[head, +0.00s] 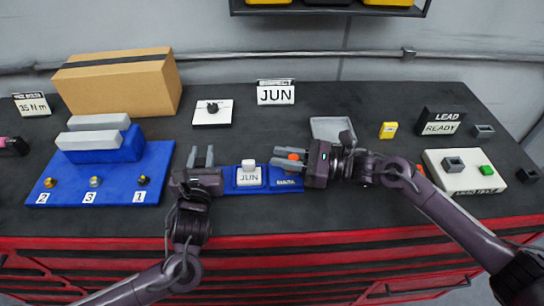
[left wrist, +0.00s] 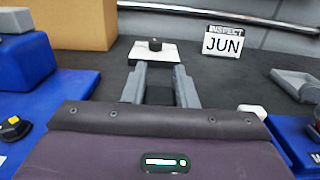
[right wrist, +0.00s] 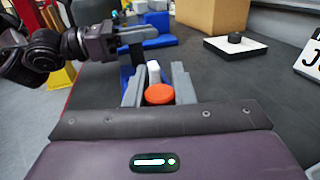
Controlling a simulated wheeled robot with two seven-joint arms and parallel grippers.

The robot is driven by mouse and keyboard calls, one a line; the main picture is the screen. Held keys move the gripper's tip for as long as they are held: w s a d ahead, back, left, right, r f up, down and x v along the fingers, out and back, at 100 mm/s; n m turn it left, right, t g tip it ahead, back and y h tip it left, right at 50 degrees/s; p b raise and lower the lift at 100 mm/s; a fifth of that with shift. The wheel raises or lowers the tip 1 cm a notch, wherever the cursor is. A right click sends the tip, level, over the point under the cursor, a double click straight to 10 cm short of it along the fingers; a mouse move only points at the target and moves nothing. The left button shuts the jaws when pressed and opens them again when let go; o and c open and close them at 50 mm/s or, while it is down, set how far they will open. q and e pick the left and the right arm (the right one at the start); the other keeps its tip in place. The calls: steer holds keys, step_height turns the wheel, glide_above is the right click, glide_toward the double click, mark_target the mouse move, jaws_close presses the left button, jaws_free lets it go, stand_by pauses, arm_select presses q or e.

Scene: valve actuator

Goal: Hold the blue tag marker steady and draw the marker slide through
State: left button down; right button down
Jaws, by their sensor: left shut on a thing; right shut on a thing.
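The blue tag marker (head: 276,183) lies flat near the table's front edge. My right gripper (head: 285,158) is shut on the orange knob (right wrist: 160,94) at the marker's right part, with a finger on each side. The slide under the knob is mostly hidden.
An INSPECT JUN sign (head: 276,93) stands behind. A blue stand (head: 100,175) with numbered knobs is left, a cardboard box (head: 118,83) behind it. Bare table lies behind the marker.

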arm_select(q)
steer(key=shift+f, duration=0.1)
arm_select(e)
steer(key=shift+d, duration=0.2)
steer(key=c, duration=1.2)
jaws_free()
steer(key=v, duration=0.7)
steer(key=shift+d, duration=0.25)
arm_select(q)
steer(key=c, duration=1.1)
jaws_free()
